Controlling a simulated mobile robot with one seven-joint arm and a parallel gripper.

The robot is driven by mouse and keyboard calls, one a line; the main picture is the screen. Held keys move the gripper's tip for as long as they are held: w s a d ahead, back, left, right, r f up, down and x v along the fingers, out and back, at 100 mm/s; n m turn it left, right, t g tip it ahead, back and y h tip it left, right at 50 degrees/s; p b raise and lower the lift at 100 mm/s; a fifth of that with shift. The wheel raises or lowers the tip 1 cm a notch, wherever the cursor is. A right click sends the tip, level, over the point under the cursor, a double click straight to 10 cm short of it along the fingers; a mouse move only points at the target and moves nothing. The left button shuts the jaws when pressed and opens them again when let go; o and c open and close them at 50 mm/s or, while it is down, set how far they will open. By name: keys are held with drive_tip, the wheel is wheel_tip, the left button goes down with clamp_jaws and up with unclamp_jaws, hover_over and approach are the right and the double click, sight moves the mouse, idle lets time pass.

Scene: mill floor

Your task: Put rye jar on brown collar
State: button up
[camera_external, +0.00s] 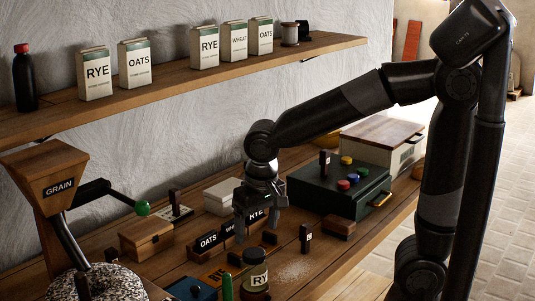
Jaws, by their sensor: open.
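The rye jar (258,278) stands upright near the front of the workbench, with a dark lid and a pale label reading "RY", partly cut by view. A brown band shows at its base, but I cannot tell whether this is the brown collar or part of the jar. No separate brown collar is clear to me. My gripper (257,229) is open and empty, pointing down over the labelled wooden blocks, behind and above the jar and apart from it.
A green upright object (227,287) stands just left of the jar. A dark control box (338,187) is at the right, a wooden box (146,238) and grain mill (50,180) at the left. Spilled grain (293,269) lies right of the jar.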

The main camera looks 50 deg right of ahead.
drive_tip(key=shift+s+r, duration=0.1)
drive_tip(key=shift+r, duration=0.55)
drive_tip(key=shift+s+d+r, duration=0.1)
drive_tip(key=shift+d+r, duration=0.15)
drive_tip(key=shift+d, duration=0.05)
drive_tip(key=s+d+r+n+t, duration=0.1)
drive_tip(key=s+d+r+t, duration=0.1)
drive_tip(key=s+d, duration=0.2)
drive_tip(key=s+d+r+t, duration=0.2)
drive_tip(key=s+d, duration=0.3)
drive_tip(key=d, duration=0.5)
drive_tip(key=shift+s+d+r+n, duration=0.15)
drive_tip(key=shift+s+d+n, duration=0.15)
drive_tip(key=shift+n, duration=0.1)
